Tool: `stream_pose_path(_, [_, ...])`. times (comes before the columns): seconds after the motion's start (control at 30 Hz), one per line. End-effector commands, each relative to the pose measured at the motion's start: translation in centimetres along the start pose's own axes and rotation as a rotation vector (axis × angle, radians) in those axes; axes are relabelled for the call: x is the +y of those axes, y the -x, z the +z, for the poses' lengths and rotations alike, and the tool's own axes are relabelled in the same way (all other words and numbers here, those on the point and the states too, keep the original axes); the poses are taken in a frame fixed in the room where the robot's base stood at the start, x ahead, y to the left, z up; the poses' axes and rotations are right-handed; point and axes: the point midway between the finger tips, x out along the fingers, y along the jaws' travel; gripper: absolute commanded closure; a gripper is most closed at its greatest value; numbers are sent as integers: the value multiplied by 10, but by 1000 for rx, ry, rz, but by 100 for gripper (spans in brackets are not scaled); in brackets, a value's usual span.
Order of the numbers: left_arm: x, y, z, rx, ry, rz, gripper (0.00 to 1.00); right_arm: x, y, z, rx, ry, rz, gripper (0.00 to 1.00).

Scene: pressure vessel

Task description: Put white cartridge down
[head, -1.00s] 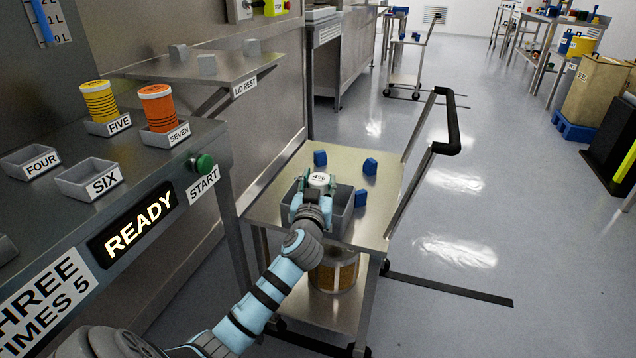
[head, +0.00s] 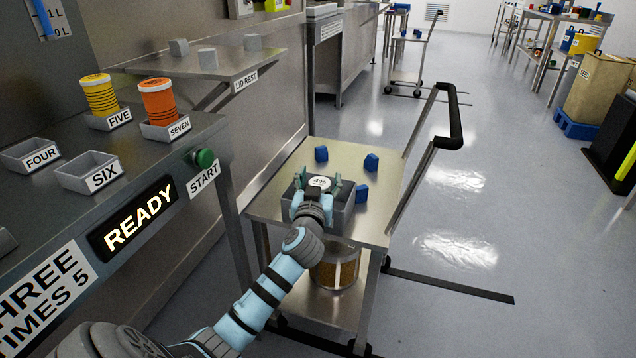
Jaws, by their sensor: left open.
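The white cartridge (head: 319,183) shows its round labelled top inside the grey bin (head: 347,222) on the steel cart (head: 270,205). Its lower part is hidden by my gripper and the bin. My left gripper (head: 318,188) is over the bin with its fingers spread apart, one on each side of the cartridge top. Whether the fingers touch the cartridge cannot be told. My right gripper is not in view.
Several blue blocks (head: 371,162) lie on the cart top around the bin. A clear container (head: 335,272) stands on the lower shelf. At left, the bench holds a yellow cartridge (head: 100,96), an orange cartridge (head: 158,103) and empty trays FOUR (head: 30,155) and SIX (head: 89,173).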

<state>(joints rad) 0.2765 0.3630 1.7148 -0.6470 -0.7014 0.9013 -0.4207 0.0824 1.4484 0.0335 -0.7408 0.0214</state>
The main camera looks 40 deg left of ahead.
Motion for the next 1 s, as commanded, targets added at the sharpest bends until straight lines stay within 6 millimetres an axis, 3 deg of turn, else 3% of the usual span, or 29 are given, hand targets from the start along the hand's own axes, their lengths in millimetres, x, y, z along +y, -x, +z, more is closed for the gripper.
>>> stream_pose_path(0.1, [0,0,-4,0,0,0,39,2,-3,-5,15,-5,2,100])
stream_pose_path(0.27, [0,2,-16,0,0,1,39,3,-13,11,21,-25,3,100])
stream_pose_path(0.6, [0,99,-13,-2,2,1,39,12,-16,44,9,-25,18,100])
stream_pose_path(0.7, [0,114,-12,-1,1,0,39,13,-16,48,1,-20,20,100])
stream_pose_path(0.87, [0,121,-12,-1,0,-1,39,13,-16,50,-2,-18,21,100])
stream_pose_path(0.97, [2,120,9,-47,-25,11,39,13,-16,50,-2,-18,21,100])
stream_pose_path(1.0, [4,119,31,-97,-53,25,39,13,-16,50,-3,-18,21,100])
